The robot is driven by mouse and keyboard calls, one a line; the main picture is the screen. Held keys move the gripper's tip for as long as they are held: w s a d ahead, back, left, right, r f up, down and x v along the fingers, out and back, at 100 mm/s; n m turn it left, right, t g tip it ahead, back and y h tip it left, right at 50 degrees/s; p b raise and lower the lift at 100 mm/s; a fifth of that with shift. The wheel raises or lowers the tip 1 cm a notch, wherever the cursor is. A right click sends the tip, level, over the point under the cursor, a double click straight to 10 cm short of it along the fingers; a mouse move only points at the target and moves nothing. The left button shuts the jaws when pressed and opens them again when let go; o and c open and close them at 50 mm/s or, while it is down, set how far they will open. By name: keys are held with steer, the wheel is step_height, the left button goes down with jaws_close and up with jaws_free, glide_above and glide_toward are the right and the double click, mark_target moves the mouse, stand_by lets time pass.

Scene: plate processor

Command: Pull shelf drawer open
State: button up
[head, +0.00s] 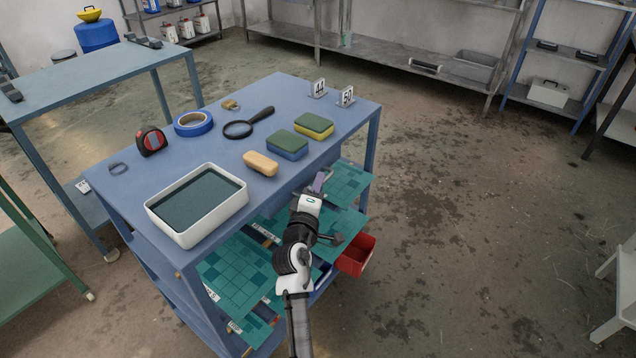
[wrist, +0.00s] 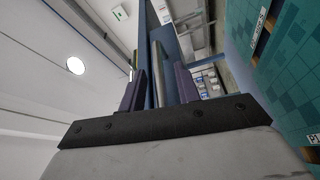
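The blue table (head: 222,130) has teal gridded shelf drawers under its top. An upper drawer (head: 347,182) sticks out at the right end, and a lower one (head: 232,272) shows at the front left. My gripper (head: 321,181) is at the table's front edge, beside the upper drawer, its purple fingers partly hidden by my wrist. In the wrist view the two fingers (wrist: 160,88) stand apart. A grey bar (wrist: 158,72) and a blue edge appear in the gap between them; contact cannot be told. A teal gridded drawer surface (wrist: 290,85) with white labels fills the right side.
A white tray (head: 196,235), tape measure (head: 151,142), blue tape (head: 193,122), magnifier (head: 248,122) and sponges (head: 314,124) lie on the tabletop. A red bin (head: 356,254) hangs low near my arm.

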steer(key=shift+w+d, duration=0.1)
steer(key=shift+w, duration=0.2)
jaws_close()
steer(key=s+d+p, duration=0.8)
steer(key=s+d, duration=0.2)
steer(key=d, duration=0.4)
steer(key=shift+s, duration=0.2)
steer(key=shift+d, duration=0.1)
